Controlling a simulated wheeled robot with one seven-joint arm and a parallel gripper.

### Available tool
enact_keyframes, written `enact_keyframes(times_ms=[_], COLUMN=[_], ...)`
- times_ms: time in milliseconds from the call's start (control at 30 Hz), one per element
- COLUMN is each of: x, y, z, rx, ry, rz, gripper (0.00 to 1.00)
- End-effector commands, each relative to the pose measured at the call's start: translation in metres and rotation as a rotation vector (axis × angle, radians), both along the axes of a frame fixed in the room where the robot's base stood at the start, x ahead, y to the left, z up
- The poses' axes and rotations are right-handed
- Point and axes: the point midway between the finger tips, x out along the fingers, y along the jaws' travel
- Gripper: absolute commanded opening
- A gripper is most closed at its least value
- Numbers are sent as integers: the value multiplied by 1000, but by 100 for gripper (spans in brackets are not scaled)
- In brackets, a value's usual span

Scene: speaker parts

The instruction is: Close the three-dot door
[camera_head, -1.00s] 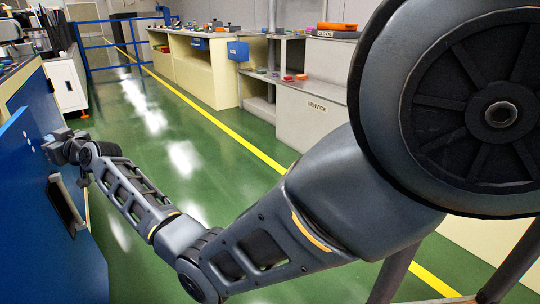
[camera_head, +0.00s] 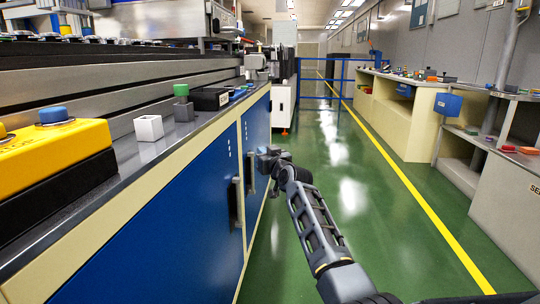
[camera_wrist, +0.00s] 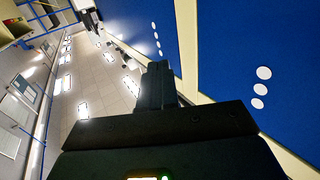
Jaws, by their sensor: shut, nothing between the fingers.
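The three-dot door (camera_head: 165,245) is the near blue cabinet door on the left, with a dark vertical handle (camera_head: 234,203). It looks flush with the cream cabinet frame, so it appears closed. Its three white dots show large in the wrist view (camera_wrist: 260,89). My gripper (camera_head: 264,152) is shut and empty, in front of the cabinet beyond this door's far edge. Its fingers (camera_wrist: 156,84) show together in the wrist view, apart from the three-dot door.
A farther blue door (camera_head: 256,127) with a column of white dots and its own handle looks closed. The counter above holds a yellow box (camera_head: 52,155), a white cube (camera_head: 149,128) and a green-topped block (camera_head: 182,103). The green floor (camera_head: 385,235) to the right is clear.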

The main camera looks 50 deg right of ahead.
Motion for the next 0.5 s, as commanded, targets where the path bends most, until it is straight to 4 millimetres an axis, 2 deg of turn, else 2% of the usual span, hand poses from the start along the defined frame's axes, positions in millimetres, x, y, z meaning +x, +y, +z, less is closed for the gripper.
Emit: enact_keyframes(times_ms=[500], x=[-63], y=[-41], z=[-1], rx=[2], ry=[1], rz=[1], gripper=[0])
